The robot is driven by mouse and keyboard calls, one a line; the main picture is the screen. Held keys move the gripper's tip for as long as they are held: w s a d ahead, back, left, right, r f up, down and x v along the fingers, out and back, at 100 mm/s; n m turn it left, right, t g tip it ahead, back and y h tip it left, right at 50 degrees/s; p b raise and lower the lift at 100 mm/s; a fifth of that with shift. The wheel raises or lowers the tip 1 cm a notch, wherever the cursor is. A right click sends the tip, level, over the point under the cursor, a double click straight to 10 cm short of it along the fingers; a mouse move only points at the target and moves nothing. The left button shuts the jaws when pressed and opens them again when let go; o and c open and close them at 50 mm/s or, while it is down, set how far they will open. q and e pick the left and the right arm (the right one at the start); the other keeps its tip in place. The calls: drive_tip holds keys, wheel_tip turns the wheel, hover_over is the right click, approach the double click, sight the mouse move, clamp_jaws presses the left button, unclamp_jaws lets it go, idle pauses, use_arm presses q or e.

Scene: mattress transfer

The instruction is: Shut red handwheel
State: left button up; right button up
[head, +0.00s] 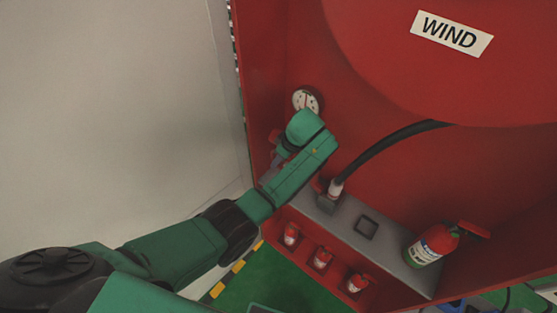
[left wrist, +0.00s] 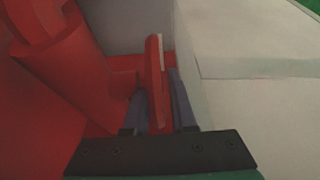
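The red handwheel (left wrist: 155,85) shows edge-on in the left wrist view, joined by a short stem to a thick red pipe (left wrist: 70,75) at the left. My left gripper (left wrist: 160,110) has one grey finger on each side of the wheel's rim. The fingers stand apart, with a narrow gap visible on the right side of the rim; firm contact is not visible. In the head view my left gripper (head: 273,170) is at the left inner wall of the red cabinet, and my wrist hides most of the wheel. My right gripper is in neither view.
The red cabinet holds a round white-and-red disc (head: 306,101), a black hose (head: 385,146), a grey shelf (head: 395,262) and a fire extinguisher (head: 434,246). Several small red-capped items (head: 322,257) stand below the shelf. A pale wall (head: 110,110) is close on the left.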

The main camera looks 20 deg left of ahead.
use_arm(q)
clamp_jaws()
drive_tip(key=shift+p, duration=0.3)
drive_tip(key=shift+d+r+g+h+p, duration=0.15)
drive_tip(key=shift+g+h+p, duration=0.35)
drive_tip(key=shift+h+p, duration=0.55)
drive_tip(key=shift+f+h+b, duration=0.3)
drive_tip(key=shift+f+h, duration=0.05)
drive_tip(key=shift+h, duration=0.3)
drive_tip(key=shift+d+f+g+h, duration=0.1)
drive_tip(key=shift+g+h, duration=0.4)
drive_tip(key=shift+h, duration=0.4)
drive_tip(key=o, duration=0.6)
unclamp_jaws()
